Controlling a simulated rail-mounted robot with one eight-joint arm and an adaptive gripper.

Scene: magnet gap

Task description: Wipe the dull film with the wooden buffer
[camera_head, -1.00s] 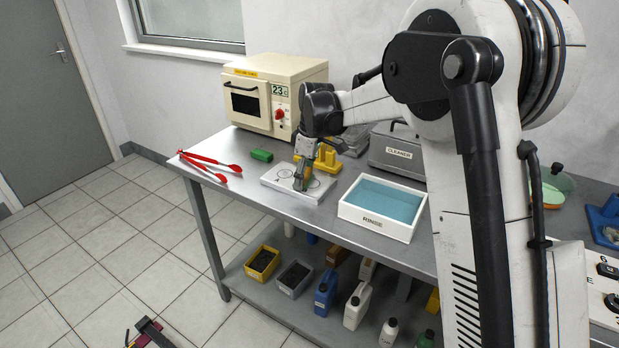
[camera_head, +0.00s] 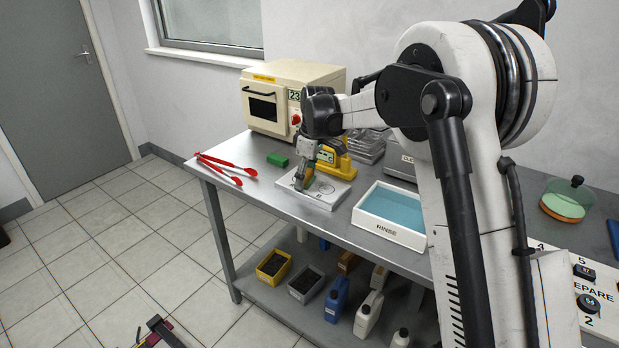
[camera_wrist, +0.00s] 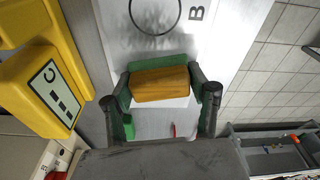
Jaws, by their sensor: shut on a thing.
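The wooden buffer (camera_wrist: 160,84), a brown block with a green part along its far side, is between the two fingers of my gripper (camera_wrist: 162,92). My gripper (camera_head: 303,184) is low over the white plate (camera_head: 328,196) on the table. The plate (camera_wrist: 105,15) carries a black circle (camera_wrist: 181,14) marked B. A grey, smudgy film (camera_wrist: 180,44) lies on the plate between that circle and the buffer. The buffer's underside is hidden, so I cannot tell whether it touches the plate.
A yellow gauge (camera_head: 337,161) stands close behind the plate, and left of my gripper in the wrist view (camera_wrist: 40,85). The rinse tray (camera_head: 392,230) is to the right. A green block (camera_head: 277,159), red tongs (camera_head: 228,170) and a cream oven (camera_head: 283,98) are left and behind.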

